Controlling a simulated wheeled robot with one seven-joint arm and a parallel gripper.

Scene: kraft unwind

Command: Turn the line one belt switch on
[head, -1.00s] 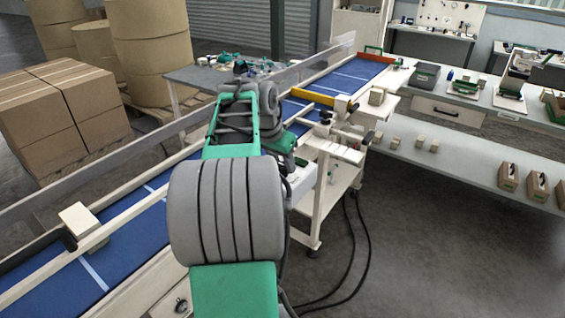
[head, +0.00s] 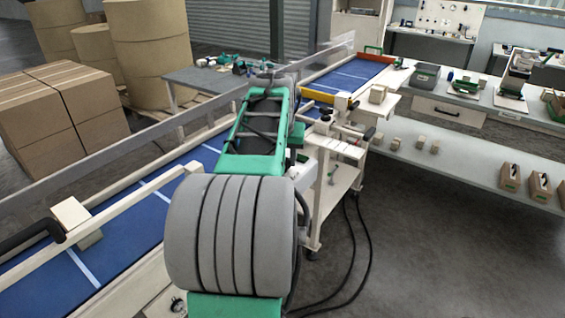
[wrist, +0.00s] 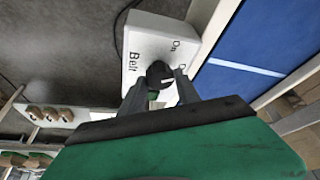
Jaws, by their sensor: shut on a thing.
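The switch is a dark round knob (wrist: 160,72) on a white box (wrist: 160,42) in the wrist view. The box carries the word "Belt" and smaller lettering near the knob, partly covered. My gripper (wrist: 158,90) has its two grey fingers on either side of the knob and is shut on it. The knob's pointer direction is hard to tell. In the head view my own arm hides the gripper and the knob. The blue belt (wrist: 265,45) runs beside the box in the wrist view, and the same conveyor (head: 125,215) crosses the head view.
A pale carton (head: 75,220) is on the belt at the left. A yellow bar (head: 318,96) crosses the belt farther back. Stacked brown boxes (head: 65,105) stand behind the conveyor. A bench (head: 470,160) stands at the right. Open floor (head: 420,250) lies in front, with dark cables hanging nearby.

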